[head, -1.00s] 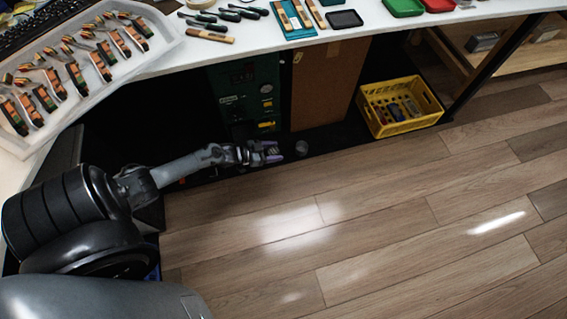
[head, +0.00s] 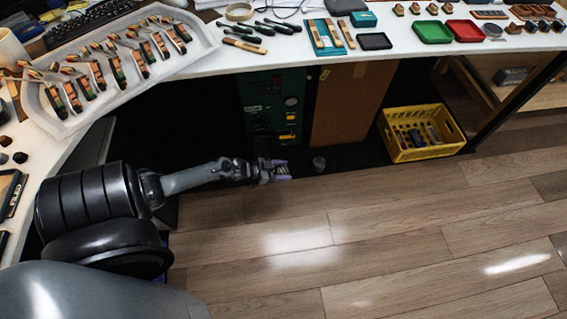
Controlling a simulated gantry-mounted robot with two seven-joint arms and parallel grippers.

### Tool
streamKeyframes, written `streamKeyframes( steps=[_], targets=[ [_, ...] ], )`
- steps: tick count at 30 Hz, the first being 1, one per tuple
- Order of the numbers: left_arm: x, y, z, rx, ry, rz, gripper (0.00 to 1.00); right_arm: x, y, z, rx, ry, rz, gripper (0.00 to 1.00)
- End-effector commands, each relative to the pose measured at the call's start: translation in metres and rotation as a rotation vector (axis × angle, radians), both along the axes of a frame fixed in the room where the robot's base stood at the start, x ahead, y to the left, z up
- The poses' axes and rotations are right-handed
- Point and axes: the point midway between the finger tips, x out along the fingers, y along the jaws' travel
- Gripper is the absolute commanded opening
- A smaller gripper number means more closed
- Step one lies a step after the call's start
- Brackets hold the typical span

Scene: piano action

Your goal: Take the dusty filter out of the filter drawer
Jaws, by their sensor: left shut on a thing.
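A dark green machine (head: 273,100) with a round gauge and yellow labels stands in the shadow under the bench. My left gripper (head: 282,171) is low in front of the machine, near the floor, with purplish fingertips. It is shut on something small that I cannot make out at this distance. I cannot tell the filter drawer or the dusty filter apart from the dark lower part of the machine, which my left wrist partly covers. My right gripper is not in view.
A small grey cylinder (head: 319,164) stands just right of my left gripper. A brown panel (head: 346,103) leans beside the machine. A yellow crate (head: 428,154) with small items stands further right. The bench top (head: 290,50) overhangs. The wooden floor (head: 400,225) in front is clear.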

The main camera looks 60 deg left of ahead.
Motion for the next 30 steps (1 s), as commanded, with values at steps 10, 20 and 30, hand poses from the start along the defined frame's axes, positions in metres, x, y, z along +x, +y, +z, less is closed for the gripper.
streamKeyframes(
  steps=[10, 20, 30],
  targets=[
    [-0.016, -0.025, 0.009, -0.001, -0.001, -0.001, 0.3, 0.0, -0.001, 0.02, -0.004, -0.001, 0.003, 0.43],
    [-0.023, -0.034, 0.01, 0.001, -0.001, 0.001, 0.3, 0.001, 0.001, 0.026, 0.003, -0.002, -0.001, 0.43],
    [-0.024, -0.035, 0.01, 0.001, -0.001, 0.0, 0.3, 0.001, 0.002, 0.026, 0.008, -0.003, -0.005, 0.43]
  ],
)
